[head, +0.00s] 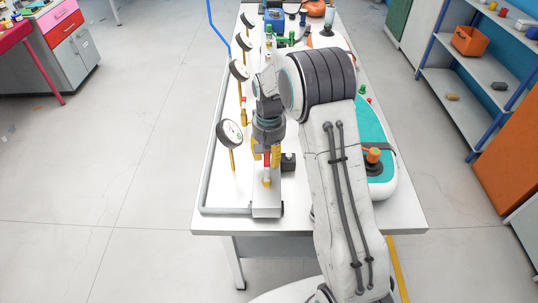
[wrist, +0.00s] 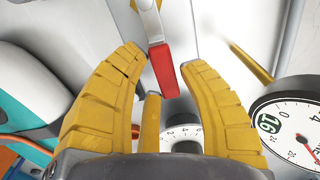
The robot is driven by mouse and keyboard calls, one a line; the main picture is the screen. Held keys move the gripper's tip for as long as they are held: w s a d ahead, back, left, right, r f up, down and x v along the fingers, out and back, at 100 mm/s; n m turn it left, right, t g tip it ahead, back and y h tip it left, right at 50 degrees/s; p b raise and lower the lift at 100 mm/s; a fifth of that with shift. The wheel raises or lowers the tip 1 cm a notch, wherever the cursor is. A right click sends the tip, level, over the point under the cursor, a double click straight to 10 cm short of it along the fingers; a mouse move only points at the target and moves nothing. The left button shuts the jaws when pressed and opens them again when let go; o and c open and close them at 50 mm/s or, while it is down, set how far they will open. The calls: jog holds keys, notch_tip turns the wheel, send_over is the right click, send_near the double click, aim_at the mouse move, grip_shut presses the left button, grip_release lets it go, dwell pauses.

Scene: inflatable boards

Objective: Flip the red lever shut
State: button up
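In the head view, my gripper (head: 264,152) points down over the near end of the table's left side. A small red part of the lever (head: 267,159) shows there, above a yellow fitting (head: 267,183); my gripper and arm hide the rest.
Round dial gauges on yellow stems, the nearest (head: 230,132) left of my gripper, line the table's left side. A black block (head: 288,162) stands close on the right. A teal-and-white board (head: 388,178) with an orange-topped fitting (head: 373,156) lies beyond my arm.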

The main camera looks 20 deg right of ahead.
grip_shut()
jog(key=shift+d, duration=0.1)
jog(key=m+b, duration=0.1)
jog(key=m, duration=0.1)
jog(key=s+d+m, duration=0.1)
jog(key=shift+s+d+f+m+b, duration=0.1)
jog(key=shift+d+m+b, duration=0.2)
jog(key=shift+m+b, duration=0.1)
jog(key=s+d+m+b, duration=0.1)
jog(key=s+m+b, duration=0.3)
jog(key=m, duration=1)
jog(key=shift+s+d+b, duration=0.3)
jog(key=shift+s, duration=1.45)
